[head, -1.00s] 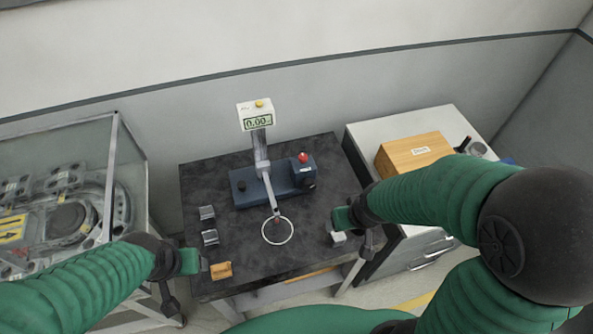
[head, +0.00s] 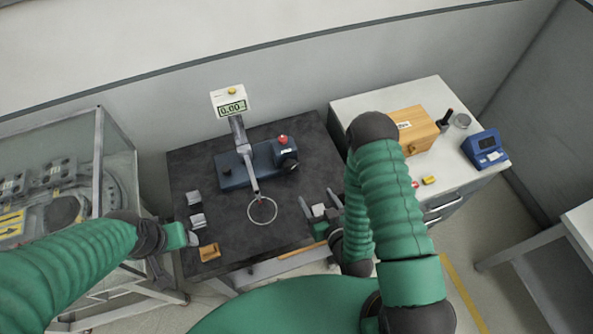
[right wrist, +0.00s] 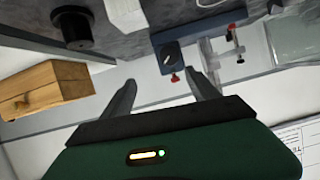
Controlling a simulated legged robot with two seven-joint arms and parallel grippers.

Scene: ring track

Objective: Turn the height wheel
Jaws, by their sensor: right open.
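The blue gauge stand (head: 235,171) sits on the dark table, with a display head (head: 229,103) reading 0.00 on a tilted column. A black knob (head: 289,162) on its right end looks like the height wheel; a red knob (head: 282,140) is above it. In the right wrist view the stand (right wrist: 172,53) appears beyond the fingers. My right gripper (head: 318,202) is open near the table's right front, apart from the stand; no object shows between its fingers (right wrist: 164,86) in the wrist view. My left gripper (head: 192,238) is at the table's left front; its jaws are unclear.
A white ring (head: 262,210) lies before the stand. Small metal blocks (head: 197,220) and an orange block (head: 209,252) are at the left. A wooden box (head: 413,128) and blue device (head: 487,150) stand on the right cabinet. A glass case (head: 75,155) stands left.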

